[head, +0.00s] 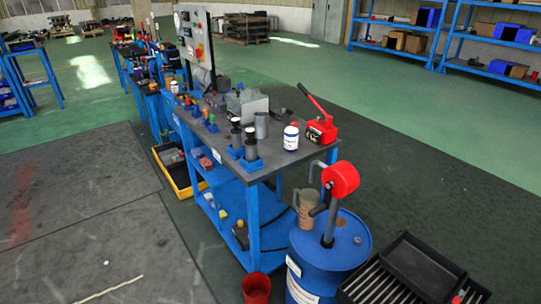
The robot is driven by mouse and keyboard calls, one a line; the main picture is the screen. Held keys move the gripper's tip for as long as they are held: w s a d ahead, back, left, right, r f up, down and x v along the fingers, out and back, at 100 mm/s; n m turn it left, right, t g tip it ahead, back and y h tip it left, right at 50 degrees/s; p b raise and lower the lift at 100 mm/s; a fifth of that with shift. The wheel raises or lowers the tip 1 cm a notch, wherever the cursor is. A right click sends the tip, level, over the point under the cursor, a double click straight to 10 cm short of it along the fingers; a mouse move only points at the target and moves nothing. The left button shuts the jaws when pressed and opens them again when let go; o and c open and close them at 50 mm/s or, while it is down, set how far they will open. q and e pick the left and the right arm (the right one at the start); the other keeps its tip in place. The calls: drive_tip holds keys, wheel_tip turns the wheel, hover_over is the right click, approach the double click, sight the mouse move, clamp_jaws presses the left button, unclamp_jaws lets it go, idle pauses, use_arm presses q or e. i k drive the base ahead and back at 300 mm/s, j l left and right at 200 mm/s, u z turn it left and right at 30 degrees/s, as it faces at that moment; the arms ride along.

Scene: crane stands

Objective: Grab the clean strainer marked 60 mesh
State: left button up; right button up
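I can read no "60 mesh" marking, and I cannot tell which thing is the strainer. On the grey top of the blue workbench (282,161), two dark cylinders (236,139) (251,150) stand upright in blue bases near the front left edge. A plain grey cylinder (262,125) stands behind them. A white bottle (291,137) and a red tool with a long lever (321,131) are to the right. Smaller items farther back are too small to tell. Neither of my grippers is in view.
A yellow tray (179,187) lies left. Floor left is clear.

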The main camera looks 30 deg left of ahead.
sight(236, 133)
drive_tip(key=j+u, duration=0.2)
drive_tip(key=u, duration=0.95)
drive_tip(key=k+j, duration=0.05)
